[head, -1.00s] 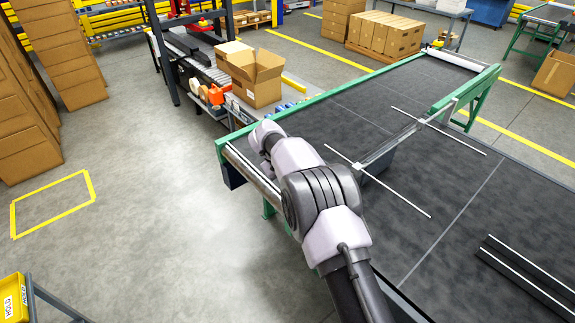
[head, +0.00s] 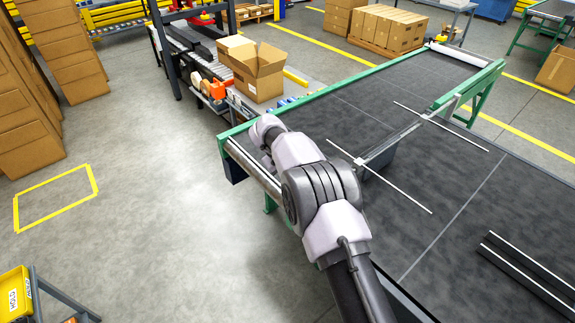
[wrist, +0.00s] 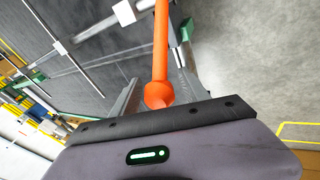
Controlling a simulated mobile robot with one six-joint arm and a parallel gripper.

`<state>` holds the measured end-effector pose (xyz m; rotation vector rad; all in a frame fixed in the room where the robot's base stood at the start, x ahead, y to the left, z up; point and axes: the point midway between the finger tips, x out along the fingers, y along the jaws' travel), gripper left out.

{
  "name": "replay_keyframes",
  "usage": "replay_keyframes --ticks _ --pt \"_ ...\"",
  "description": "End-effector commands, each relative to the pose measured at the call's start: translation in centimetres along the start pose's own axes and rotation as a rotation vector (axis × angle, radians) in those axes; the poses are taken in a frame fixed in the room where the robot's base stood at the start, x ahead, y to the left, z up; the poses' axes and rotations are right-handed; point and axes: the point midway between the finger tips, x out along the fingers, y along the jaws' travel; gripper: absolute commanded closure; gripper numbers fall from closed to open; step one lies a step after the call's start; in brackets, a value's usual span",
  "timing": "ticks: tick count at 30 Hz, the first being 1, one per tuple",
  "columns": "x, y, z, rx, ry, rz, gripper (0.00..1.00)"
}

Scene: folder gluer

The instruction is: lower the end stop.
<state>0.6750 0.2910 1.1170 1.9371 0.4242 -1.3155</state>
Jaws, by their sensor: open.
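In the wrist view my gripper (wrist: 158,70) is open, with one grey finger on each side of an orange lever (wrist: 160,45). The lever's rounded end lies close to the palm and its shaft runs away to the top of the picture. I cannot tell whether either finger touches it. In the head view my arm reaches over the near left corner of the dark belt (head: 400,85), and it hides the gripper and lever. No part is clearly recognisable as the end stop; how the lever joins it is out of view.
A metal crossbar (head: 395,145) with thin white rods spans the belt. The belt has a green frame (head: 300,97) and a silver roller (head: 250,165) at its near end. An open carton (head: 258,75) stands on the bench behind. The floor at left is clear around a yellow taped square (head: 55,198).

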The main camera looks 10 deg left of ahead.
Motion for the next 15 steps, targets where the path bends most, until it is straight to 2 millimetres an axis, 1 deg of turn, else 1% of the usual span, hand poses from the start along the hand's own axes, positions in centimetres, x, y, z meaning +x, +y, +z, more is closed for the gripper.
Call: replay_keyframes --ticks 2,5,15 --pt "-1.1 0.0 -0.1 -0.001 0.002 0.0 0.47" --pt "-3.5 0.0 -0.1 -0.001 0.003 0.001 0.47" --pt "-13.4 0.0 -0.1 0.0 0.004 0.0 0.47"
